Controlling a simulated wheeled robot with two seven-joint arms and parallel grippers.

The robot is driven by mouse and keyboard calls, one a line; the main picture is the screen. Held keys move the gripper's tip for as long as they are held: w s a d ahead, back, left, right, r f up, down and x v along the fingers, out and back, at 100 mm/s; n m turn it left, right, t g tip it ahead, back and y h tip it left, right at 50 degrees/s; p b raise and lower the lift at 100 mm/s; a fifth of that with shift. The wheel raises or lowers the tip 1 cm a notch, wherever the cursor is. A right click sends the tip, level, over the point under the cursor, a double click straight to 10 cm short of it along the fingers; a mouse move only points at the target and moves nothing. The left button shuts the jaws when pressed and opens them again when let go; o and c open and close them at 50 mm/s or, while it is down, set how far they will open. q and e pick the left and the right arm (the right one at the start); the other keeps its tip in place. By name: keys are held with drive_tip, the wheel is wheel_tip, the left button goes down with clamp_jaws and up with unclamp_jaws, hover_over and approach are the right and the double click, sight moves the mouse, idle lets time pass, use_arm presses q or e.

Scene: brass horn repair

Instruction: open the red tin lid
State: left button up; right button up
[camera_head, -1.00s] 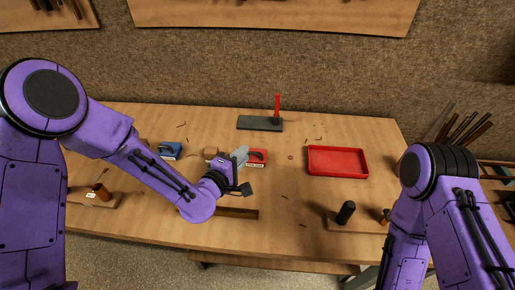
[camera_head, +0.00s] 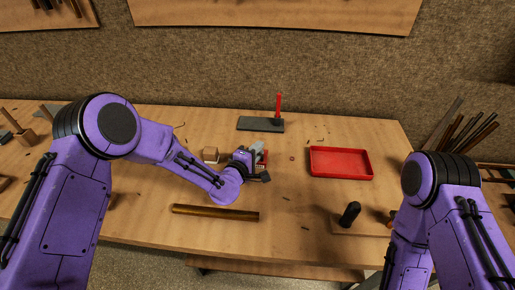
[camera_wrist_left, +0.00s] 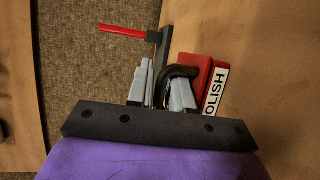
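The red tin (camera_head: 265,161) is on the bench, mostly hidden behind my left gripper in the head view. In the left wrist view the tin (camera_wrist_left: 196,70) shows its red side, a white label reading "OLISH" and a dark arched handle (camera_wrist_left: 181,70) on its lid. The lid appears closed. My left gripper (camera_head: 258,150) is over the tin. In the wrist view its two grey fingers (camera_wrist_left: 161,92) are apart, with part of the handle in or close to the gap; contact cannot be told. My right gripper is not in view.
A dark plate (camera_head: 255,124) with an upright red-handled tool (camera_head: 279,106) is behind the tin. A red tray (camera_head: 341,163) lies to the right. A brass-coloured bar (camera_head: 215,213) lies in front, and a wooden block (camera_head: 210,155) is left of the gripper.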

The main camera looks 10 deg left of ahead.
use_arm(q)
drive_tip(key=shift+w+d, duration=0.1)
drive_tip(key=shift+w, duration=0.1)
clamp_jaws()
drive_tip(key=shift+w+r+g+p, duration=0.25)
drive_tip(key=shift+r+g+p, duration=0.35)
drive_tip(key=shift+p, duration=0.55)
drive_tip(key=shift+w+n+g+y+p, duration=0.1)
drive_tip(key=shift+n+g+y+p, duration=0.2)
drive_tip(key=shift+g+p, duration=0.1)
drive_tip(key=shift+w+g, duration=0.2)
drive_tip(key=shift+g, duration=0.1)
drive_tip(key=shift+w+f, duration=0.1)
drive_tip(key=shift+w, duration=0.1)
drive_tip(key=shift+w+r+b, duration=0.2)
drive_tip(key=shift+w+b, duration=0.25)
drive_tip(key=shift+b, duration=0.35)
